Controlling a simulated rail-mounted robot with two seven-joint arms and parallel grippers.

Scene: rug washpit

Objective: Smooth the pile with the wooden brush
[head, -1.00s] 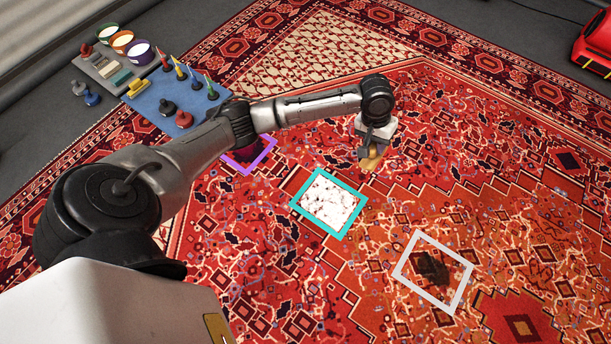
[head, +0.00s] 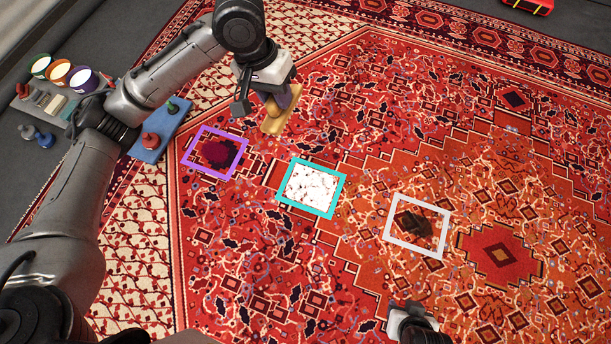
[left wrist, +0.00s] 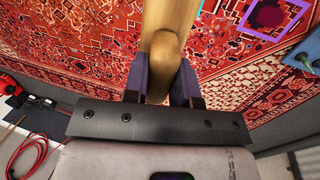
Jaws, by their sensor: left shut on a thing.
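My left gripper (head: 284,98) is shut on the wooden brush (head: 274,120), a tan block with a rounded grip. It holds the brush over the rug, up and to the right of the purple frame; I cannot tell whether brush and rug touch. In the left wrist view the brush (left wrist: 164,50) sits between the two dark fingers. The patterned red rug (head: 400,110) carries a purple frame (head: 187,154) around a dark red patch, a cyan frame (head: 334,198) around a white patch, and a white frame (head: 388,230) around a dark patch. My right gripper (head: 412,318) shows partly at the bottom; its fingers are unclear.
A red case (head: 530,5) is at the top right. The rug's right side is clear.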

